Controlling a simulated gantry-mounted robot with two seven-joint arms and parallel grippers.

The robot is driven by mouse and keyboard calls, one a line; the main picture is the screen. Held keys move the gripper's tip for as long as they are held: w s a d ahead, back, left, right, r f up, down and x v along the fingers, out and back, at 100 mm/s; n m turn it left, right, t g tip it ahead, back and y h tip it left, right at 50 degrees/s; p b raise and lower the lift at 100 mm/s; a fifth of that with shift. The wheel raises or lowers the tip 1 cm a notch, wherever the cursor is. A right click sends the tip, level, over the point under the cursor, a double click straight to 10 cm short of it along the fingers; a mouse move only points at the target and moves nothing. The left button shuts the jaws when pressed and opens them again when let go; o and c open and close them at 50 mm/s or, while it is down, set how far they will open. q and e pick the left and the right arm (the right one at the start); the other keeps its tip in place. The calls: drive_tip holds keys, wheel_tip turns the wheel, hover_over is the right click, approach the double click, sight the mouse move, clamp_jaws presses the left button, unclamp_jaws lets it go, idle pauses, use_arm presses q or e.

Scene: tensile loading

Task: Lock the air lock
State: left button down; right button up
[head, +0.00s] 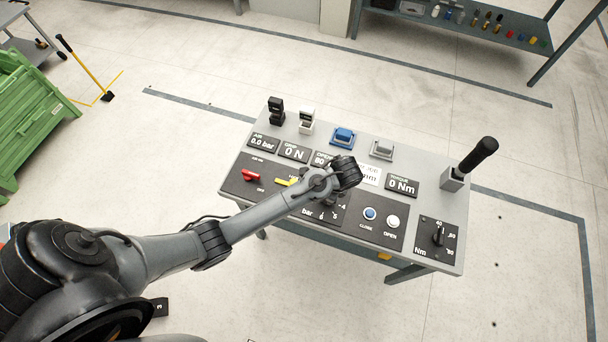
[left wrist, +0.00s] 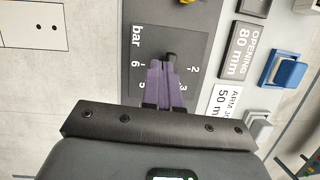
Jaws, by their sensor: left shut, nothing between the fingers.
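The grey console (head: 238,181) carries a black air panel at its left. A red handle (head: 250,176) sits there between the labels "AIR ON" and "OFF". A yellow handle (head: 286,181) is just right of it, partly hidden by my left arm. I cannot tell which part is the air lock. Contact is unclear. My right gripper is not in view.
Blue and grey buttons (head: 343,136) and black and white switches (head: 276,111) line the back. Close (head: 370,213) and open (head: 393,221) buttons and a torque knob (head: 438,236) are at right. A black upright lever (head: 477,157) stands at the right edge.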

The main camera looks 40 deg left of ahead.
use_arm(q)
drive_tip(key=shift+w+a+r+m+g+y+p, duration=0.15)
drive_tip(key=shift+w+a+r+m+p, duration=0.2)
drive_tip(key=shift+w+r, duration=0.3)
drive_tip(key=shift+w+a+r+m+g+y+p, duration=0.15)
drive_tip(key=shift+w+a+r+m+p, duration=0.15)
drive_tip(key=shift+w+r, duration=0.3)
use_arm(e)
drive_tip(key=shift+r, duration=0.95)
use_arm(q)
drive_tip(key=shift+s, duration=0.1)
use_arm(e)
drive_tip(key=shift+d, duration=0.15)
use_arm(q)
drive_tip(key=b+x, duration=0.1)
drive_tip(key=x, duration=0.9)
drive_tip(key=a, duration=0.3)
drive_tip(key=shift+s, duration=0.35)
drive_tip(key=shift+s+a, duration=0.1)
drive_tip(key=shift+a, duration=0.35)
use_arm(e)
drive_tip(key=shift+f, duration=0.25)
